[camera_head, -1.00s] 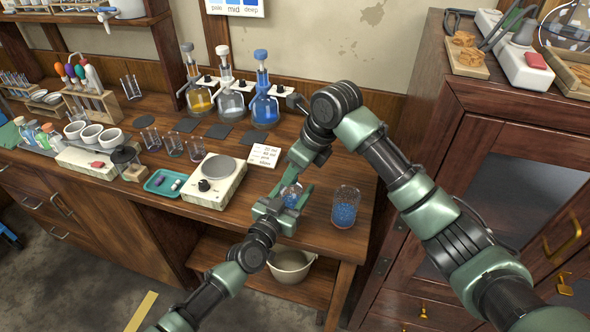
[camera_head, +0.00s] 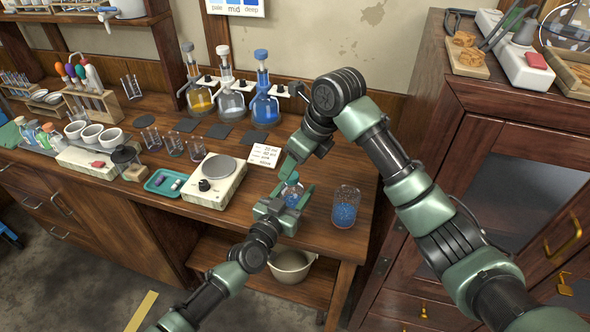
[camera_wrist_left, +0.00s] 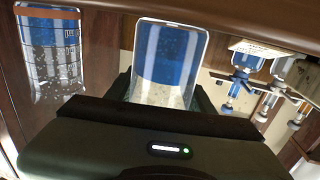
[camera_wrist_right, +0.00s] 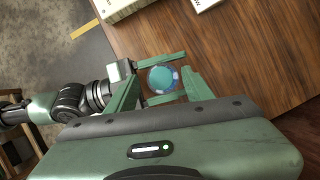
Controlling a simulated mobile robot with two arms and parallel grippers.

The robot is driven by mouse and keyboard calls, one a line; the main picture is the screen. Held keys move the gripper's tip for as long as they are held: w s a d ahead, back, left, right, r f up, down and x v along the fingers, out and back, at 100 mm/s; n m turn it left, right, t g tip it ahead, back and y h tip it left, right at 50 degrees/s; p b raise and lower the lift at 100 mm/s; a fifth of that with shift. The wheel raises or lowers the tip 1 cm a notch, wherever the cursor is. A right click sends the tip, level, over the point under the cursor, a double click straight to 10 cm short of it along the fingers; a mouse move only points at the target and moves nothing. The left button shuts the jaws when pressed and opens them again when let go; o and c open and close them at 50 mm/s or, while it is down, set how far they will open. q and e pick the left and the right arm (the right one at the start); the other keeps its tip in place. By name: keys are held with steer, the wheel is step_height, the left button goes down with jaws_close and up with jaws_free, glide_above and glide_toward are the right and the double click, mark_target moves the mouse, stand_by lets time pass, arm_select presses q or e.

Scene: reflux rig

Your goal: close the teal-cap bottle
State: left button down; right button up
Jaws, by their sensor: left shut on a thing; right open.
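A small clear bottle with blue contents (camera_head: 291,192) is held upright over the bench's front right part. Its teal cap (camera_wrist_right: 162,79) sits at the bottle's mouth, seen from above in the right wrist view; I cannot tell how tight it is. My left gripper (camera_head: 286,201) is shut on the bottle body, which also shows in the left wrist view (camera_wrist_left: 168,65). My right gripper (camera_head: 290,172) is open just above the bottle, its fingers on either side of the cap in the right wrist view and apart from it.
A hotplate (camera_head: 214,181), a teal tray (camera_head: 165,182) and a white card (camera_head: 264,155) are to the left. Stoppered flasks (camera_head: 264,105) stand behind. A tall cabinet (camera_head: 500,150) bounds the right.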

step_height(320, 180, up, 2)
steer(key=shift+c, duration=0.4)
